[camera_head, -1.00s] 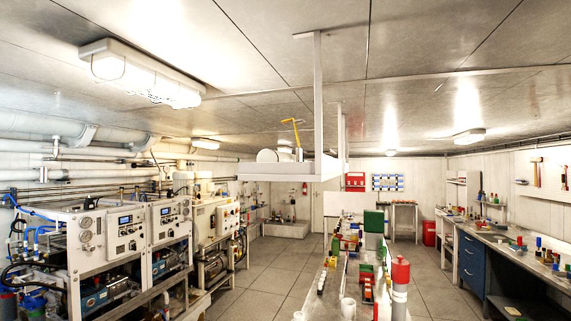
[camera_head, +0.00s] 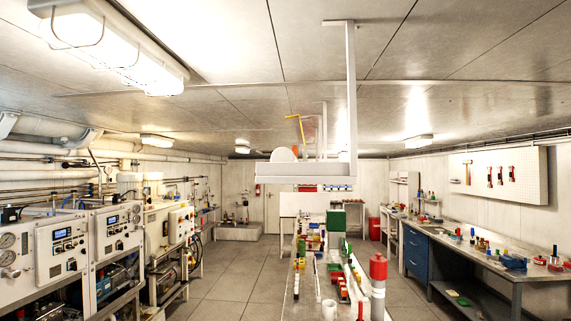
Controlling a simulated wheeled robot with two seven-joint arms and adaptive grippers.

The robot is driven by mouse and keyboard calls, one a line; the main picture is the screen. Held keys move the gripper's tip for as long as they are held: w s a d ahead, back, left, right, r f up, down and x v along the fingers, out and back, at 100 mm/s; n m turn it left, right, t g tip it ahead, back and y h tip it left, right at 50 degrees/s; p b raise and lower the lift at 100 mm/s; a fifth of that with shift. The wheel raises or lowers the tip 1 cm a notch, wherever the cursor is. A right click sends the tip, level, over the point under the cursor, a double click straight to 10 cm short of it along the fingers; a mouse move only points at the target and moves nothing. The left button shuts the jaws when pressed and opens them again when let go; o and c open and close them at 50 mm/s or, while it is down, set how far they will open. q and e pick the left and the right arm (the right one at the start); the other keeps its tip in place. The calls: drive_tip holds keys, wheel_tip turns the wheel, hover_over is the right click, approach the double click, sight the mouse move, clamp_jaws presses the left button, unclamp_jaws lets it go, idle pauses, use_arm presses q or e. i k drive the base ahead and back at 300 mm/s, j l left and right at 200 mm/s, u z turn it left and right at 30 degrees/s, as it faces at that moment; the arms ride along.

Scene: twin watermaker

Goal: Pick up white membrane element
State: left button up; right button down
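I cannot tell which thing is the white membrane element. On the centre bench (camera_head: 309,292) a long white bar-like piece (camera_head: 357,276) lies along the right side. Near it an upright red and pale cylinder (camera_head: 378,268) stands at the right edge. A white cup-like thing (camera_head: 329,309) is at the near end. Neither of my grippers shows in this view.
The centre bench holds several small coloured items and a green box (camera_head: 336,220). A white shelf (camera_head: 300,170) hangs above it. White machine cabinets (camera_head: 62,250) line the left, and a workbench with blue drawers (camera_head: 416,250) the right. Tiled floor (camera_head: 230,268) is clear on the bench's left.

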sight(282, 155)
drive_tip(key=j+z, duration=0.3)
drive_tip(key=j, duration=0.35)
drive_tip(key=j+z, duration=0.25)
drive_tip(key=j, duration=0.45)
